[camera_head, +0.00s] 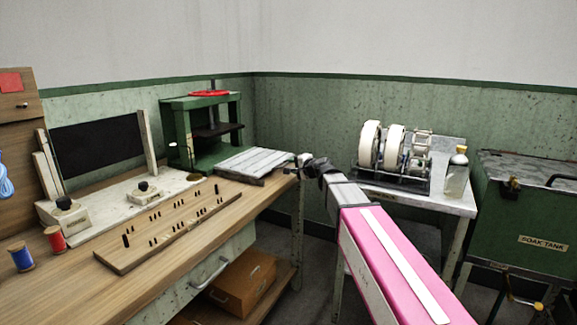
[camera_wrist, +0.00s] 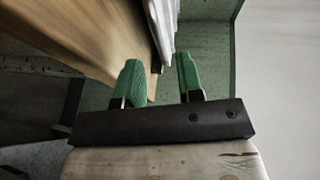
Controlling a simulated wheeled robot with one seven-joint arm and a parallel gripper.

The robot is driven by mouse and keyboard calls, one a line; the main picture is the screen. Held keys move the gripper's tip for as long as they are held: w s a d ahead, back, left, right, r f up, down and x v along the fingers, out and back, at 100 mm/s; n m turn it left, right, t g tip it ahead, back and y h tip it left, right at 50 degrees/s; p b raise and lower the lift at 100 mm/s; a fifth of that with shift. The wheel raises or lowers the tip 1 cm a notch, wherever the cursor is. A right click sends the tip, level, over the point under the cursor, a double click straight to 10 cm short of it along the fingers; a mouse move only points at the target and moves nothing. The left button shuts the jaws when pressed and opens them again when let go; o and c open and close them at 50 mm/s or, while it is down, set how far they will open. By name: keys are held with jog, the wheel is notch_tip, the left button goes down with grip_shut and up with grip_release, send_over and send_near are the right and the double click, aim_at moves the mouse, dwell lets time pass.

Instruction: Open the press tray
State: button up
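The green press (camera_head: 180,130) with a red handwheel (camera_head: 208,93) stands at the back of the workbench. A pale grooved tray (camera_head: 252,160) lies at its front right, reaching toward the bench end. My gripper (camera_head: 301,161) is just right of the tray's near right end. In the wrist view my gripper (camera_wrist: 160,75) has its two green fingers apart with nothing visible held between them. The tray's pale edge (camera_wrist: 166,32) shows beyond the gap between the fingers. Contact with the tray or any handle on it cannot be made out.
A wooden pegged board (camera_head: 165,230), red (camera_head: 54,238) and blue (camera_head: 20,257) spools lie on the bench. Right of my arm, a metal table (camera_head: 455,200) holds white reels (camera_head: 370,145) and a bottle (camera_head: 456,175). A green soak tank (camera_head: 520,215) stands far right.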

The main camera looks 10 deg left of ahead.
jog(key=v, duration=0.5)
jog(key=shift+s+d+r, duration=0.1)
jog(key=shift+s+d, duration=0.05)
jog(key=shift+s, duration=0.05)
jog(key=s+d+f+n+g+h, duration=0.2)
jog(key=s+d+f, duration=0.1)
jog(key=f, duration=0.4)
jog(key=s+d+f+n+g+h, duration=0.1)
jog(key=s+d+f+g, duration=0.15)
jog(key=f, duration=0.35)
jog(key=s+d+f+n+g+h, duration=0.1)
jog(key=s+d+f+n+h, duration=0.1)
jog(key=s+d+f, duration=0.35)
jog(key=s+d+f+n+g+h, duration=0.3)
jog(key=s+d+f+g+h, duration=0.2)
jog(key=s+d+f, duration=0.8)
notch_tip(320, 180, down, 2)
jog(key=shift+s+d+f+g+h, duration=0.1)
jog(key=shift+s+d+g+h, duration=0.15)
jog(key=shift+s+g+h, duration=0.25)
jog(key=shift+a, duration=0.15)
